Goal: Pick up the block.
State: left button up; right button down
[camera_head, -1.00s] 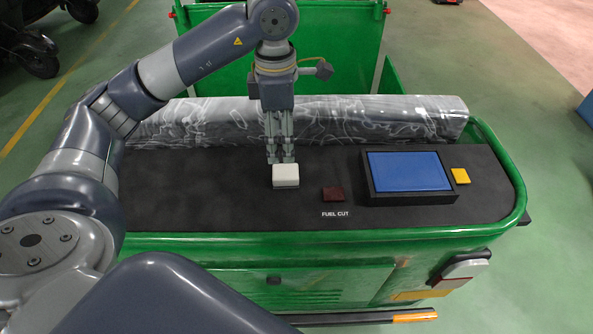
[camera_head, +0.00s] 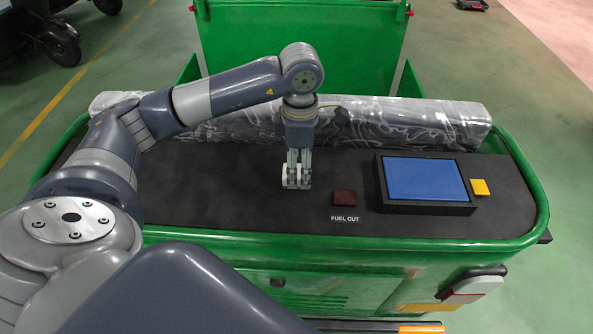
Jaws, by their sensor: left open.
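The white block (camera_head: 297,175) rests on the black top of the green vehicle, left of the dark red button. It is mostly hidden behind my left gripper, and only small white parts show. My left gripper (camera_head: 296,186) points straight down over the block, with its open fingers at the block's height. I cannot tell whether the fingers touch the block. My right gripper is not in view.
The dark red FUEL CUT button (camera_head: 344,198) lies just right of the block. A blue panel in a black frame (camera_head: 425,179) and a yellow square (camera_head: 480,187) are farther right. The black top (camera_head: 210,195) is clear to the left.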

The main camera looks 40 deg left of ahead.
aim_at(300, 171)
pick_arm(q)
notch_tip(300, 171, down, 2)
jog(key=shift+w+f+p, duration=0.1)
jog(key=shift+f+p, duration=0.05)
jog(key=shift+p, duration=0.15)
jog(key=shift+f, duration=0.35)
jog(key=c, duration=1.2)
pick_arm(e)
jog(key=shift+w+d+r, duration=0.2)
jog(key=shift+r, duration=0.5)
pick_arm(q)
jog(key=shift+r, duration=0.1)
jog(key=shift+c, duration=0.2)
